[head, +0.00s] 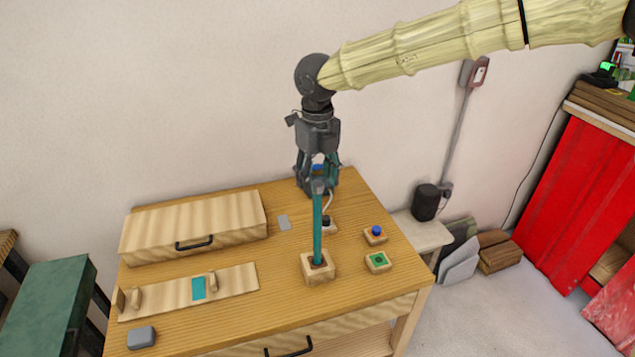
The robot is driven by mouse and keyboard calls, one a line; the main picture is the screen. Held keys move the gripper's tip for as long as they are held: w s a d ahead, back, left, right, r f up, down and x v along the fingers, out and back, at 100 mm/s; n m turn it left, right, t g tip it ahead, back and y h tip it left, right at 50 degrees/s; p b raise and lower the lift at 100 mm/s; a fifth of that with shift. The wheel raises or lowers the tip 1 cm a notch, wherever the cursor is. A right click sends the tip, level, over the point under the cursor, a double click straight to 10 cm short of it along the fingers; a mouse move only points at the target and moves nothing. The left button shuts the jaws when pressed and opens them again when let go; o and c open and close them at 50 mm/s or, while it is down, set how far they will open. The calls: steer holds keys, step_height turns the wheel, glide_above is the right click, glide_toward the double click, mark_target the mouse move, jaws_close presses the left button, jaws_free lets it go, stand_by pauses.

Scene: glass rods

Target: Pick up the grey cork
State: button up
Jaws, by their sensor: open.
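A small grey piece that looks like the grey cork (318,187) sits at the top of a teal glass rod (317,228). The rod stands upright in a wooden block (318,269) on the table. My gripper (318,180) points down and is open, with its fingers on either side of the cork in the picture. I cannot tell whether the fingers are around the cork or behind it, and no contact is clear.
The wooden table (210,245) also bears a wooden box (194,225), a board with a teal patch (188,292), a grey block (141,337), and small blocks with a blue button (375,235) and a green top (378,261). A dark object (326,223) stands behind the rod.

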steer(key=shift+f+p, duration=0.3)
steer(key=shift+f, duration=1.05)
steer(key=c, duration=0.8)
steer(key=shift+c, duration=0.2)
steer(key=shift+c, duration=0.2)
steer(key=shift+w+r+b, duration=0.1)
steer(key=shift+r+b, duration=0.8)
steer(key=shift+r, duration=0.8)
steer(key=s+d+b, duration=0.2)
steer(key=s+d, duration=0.1)
steer(key=s, duration=0.4)
steer(key=s+d+r+b, duration=0.1)
steer(key=s+d+b, duration=0.2)
steer(key=s, duration=0.4)
steer(key=shift+s+d+r, duration=0.25)
steer(key=shift+d+r, duration=0.05)
steer(key=shift+d, duration=0.2)
